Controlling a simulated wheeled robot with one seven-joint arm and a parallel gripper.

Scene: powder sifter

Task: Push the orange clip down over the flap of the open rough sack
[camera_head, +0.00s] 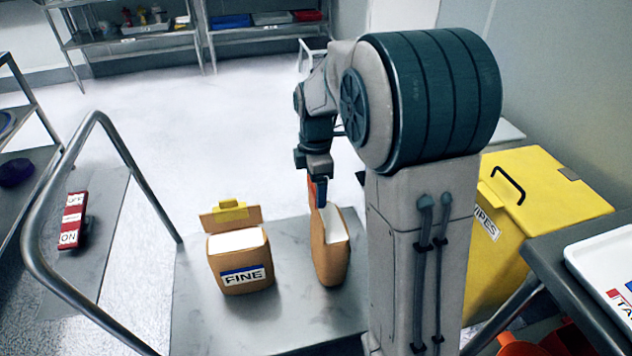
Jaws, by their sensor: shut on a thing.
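A tan open sack (330,262) stands upright on the metal cart top, with white powder showing at its mouth. No label shows on it; the FINE label is on the other sack, so I take this one as the rough sack. My gripper (317,190) points down at the left edge of its mouth. It is shut on the orange clip (311,192), of which only a small part shows beside a blue finger. The sack's flap is mostly hidden, and I cannot tell whether the clip touches it.
A sack labelled FINE (241,263), with a yellow clip (229,211) on its raised flap, stands close on the left. The cart's rail (65,200) curves along the left. A yellow bin (540,205) and a white tray (605,262) are at the right.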

